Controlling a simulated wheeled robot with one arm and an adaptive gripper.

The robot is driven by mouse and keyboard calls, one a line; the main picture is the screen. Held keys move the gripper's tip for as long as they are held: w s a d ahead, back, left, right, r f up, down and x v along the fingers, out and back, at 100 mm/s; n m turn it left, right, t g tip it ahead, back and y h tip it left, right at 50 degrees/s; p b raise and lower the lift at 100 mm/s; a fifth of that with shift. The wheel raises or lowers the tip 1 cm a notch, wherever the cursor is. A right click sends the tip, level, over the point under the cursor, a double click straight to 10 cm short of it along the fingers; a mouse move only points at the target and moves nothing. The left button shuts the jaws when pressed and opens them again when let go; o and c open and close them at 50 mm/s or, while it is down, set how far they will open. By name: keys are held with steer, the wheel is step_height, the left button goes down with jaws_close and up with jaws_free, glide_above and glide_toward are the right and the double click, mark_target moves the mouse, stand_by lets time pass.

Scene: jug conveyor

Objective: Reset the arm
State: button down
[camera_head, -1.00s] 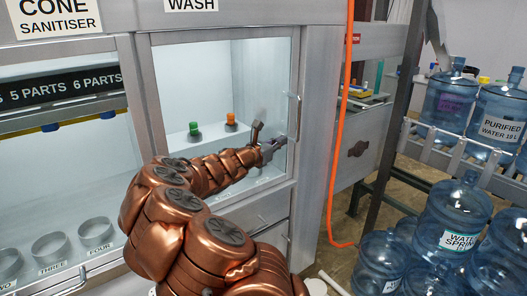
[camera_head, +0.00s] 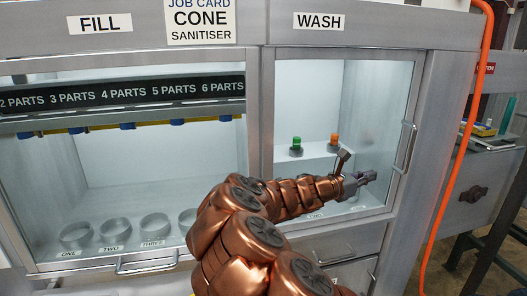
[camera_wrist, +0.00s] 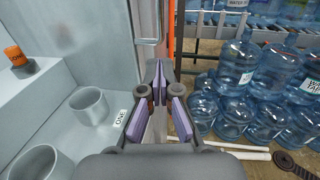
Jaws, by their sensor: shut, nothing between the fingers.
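My gripper (camera_head: 364,178) is at the end of my outstretched copper-coloured arm, in front of the right part of the wash cabinet (camera_head: 344,56). It points to the right, near the cabinet's vertical handle (camera_head: 405,148). In the wrist view my gripper (camera_wrist: 158,110) shows its purple finger pads, shut with nothing held. The ring holders in the wash cabinet (camera_wrist: 88,106) lie to its left there.
A green knob (camera_head: 296,144) and an orange knob (camera_head: 333,140) stand on the wash ledge. The fill cabinet (camera_head: 150,215) with several rings is to the left. An orange hose (camera_head: 459,150) hangs right. Blue water jugs (camera_wrist: 240,62) crowd the wrist view's right side.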

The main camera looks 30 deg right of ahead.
steer(key=s+a+m+g+y+p, duration=0.1)
steer(key=s+a+m+g+y, duration=0.1)
steer(key=s+a+m+y, duration=0.7)
steer(key=s+a+f+m+y, duration=0.2)
steer(key=s+a+f+y, duration=0.1)
steer(key=a, duration=0.9)
steer(key=s+a+f+m+t+y+p, duration=0.1)
steer(key=s+a+f+m+y, duration=0.2)
steer(key=a, duration=0.9)
steer(key=s+a+f+m+t+y+p, duration=0.1)
steer(key=s+a+f+m+y, duration=0.1)
steer(key=s+a, duration=0.5)
steer(key=a+f+y, duration=0.1)
steer(key=a+f, duration=0.1)
steer(key=a, duration=0.3)
steer(key=shift+m, duration=0.4)
steer(key=shift+s, duration=0.1)
